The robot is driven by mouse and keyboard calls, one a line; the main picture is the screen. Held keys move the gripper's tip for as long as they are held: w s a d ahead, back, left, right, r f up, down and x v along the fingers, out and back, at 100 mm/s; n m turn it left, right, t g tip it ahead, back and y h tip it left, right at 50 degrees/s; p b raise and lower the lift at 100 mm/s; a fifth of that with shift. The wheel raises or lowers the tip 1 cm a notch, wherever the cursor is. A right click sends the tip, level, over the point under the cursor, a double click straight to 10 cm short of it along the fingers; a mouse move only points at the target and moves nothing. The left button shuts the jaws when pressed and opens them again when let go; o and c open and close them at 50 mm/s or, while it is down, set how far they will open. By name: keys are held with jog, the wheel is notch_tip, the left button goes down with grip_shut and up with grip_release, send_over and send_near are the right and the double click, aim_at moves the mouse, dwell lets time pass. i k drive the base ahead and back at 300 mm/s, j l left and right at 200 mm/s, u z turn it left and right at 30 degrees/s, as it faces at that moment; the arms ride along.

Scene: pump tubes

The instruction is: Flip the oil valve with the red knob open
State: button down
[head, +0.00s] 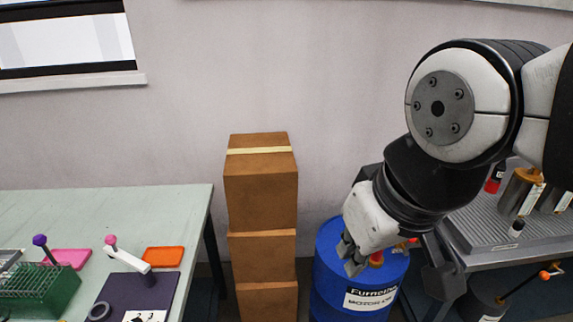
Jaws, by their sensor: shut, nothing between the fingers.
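A blue motor oil drum (330,285) with a white label stands on the floor at the lower middle right. My gripper (350,262) is shut and empty, pointing down over the top of the drum. A small red-orange part (376,259) shows just right of my fingers, and another red bit (412,240) shows behind my wrist. Either may belong to the valve with the red knob; my gripper and arm hide much of that area. I cannot tell the valve's position or whether my fingers touch it.
Stacked cardboard boxes (262,195) stand left of the drum. A pale green table (150,205) with a green rack (45,290), trays and knobbed tools is at left. A grey metal bench (490,232) with bottles is at right. An orange-knobbed lever (544,275) sticks out below it.

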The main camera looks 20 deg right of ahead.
aim_at(406, 251)
jog(key=l+z, duration=0.1)
jog(key=z, duration=0.7)
jog(key=j+z, duration=0.1)
jog(key=z, duration=0.15)
